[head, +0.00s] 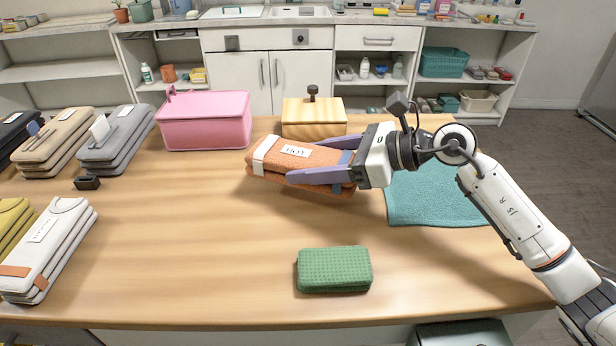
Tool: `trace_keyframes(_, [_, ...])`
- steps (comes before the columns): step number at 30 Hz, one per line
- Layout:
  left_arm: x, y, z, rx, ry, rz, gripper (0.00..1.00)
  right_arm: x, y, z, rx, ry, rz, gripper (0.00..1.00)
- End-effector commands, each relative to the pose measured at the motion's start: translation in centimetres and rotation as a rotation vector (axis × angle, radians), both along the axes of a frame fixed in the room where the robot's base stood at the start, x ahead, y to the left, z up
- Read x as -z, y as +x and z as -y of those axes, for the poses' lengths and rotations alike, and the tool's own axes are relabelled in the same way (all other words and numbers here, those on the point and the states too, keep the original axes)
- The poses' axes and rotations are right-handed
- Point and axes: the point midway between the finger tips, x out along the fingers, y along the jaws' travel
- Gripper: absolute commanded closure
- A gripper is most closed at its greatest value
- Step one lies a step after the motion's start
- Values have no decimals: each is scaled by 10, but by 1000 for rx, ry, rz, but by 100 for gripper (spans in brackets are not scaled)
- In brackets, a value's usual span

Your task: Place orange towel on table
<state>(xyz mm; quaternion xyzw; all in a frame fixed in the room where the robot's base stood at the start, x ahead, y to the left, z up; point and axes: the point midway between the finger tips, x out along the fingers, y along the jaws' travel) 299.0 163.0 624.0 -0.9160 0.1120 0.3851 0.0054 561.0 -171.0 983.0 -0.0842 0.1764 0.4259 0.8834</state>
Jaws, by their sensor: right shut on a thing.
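The orange towel (268,172) is a folded bundle with a white band and a label at the middle of the head view. My right gripper (330,168) comes in from the right and is shut on the towel, with its purple fingers along the towel's right part. The towel is over the wooden table (190,255); whether it touches the surface I cannot tell. My left gripper is not in view.
A pink box (205,120) and a wooden box (313,118) stand behind the towel. A teal towel (430,195) lies to the right, a green folded cloth (334,270) in front. Several folded stacks fill the left side. The table's front middle-left is clear.

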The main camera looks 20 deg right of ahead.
Motion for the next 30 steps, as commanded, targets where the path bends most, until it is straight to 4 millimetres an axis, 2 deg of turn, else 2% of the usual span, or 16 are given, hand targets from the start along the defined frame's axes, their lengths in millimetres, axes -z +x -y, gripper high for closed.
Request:
trace_keyframes(9, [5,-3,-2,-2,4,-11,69,37,0,0,2,2,0,64])
trace_keyframes(22, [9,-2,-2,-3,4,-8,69,45,0,0,1,0,3,64])
trace_keyframes(23, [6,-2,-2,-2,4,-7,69,44,0,0,0,0,3,34])
trace_keyframes(24, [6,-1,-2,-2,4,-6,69,43,0,0,0,-1,2,27])
trace_keyframes(26, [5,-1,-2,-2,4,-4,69,43,0,0,1,0,2,21])
trace_keyframes(30, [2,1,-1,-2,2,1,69,43,0,0,1,0,2,21])
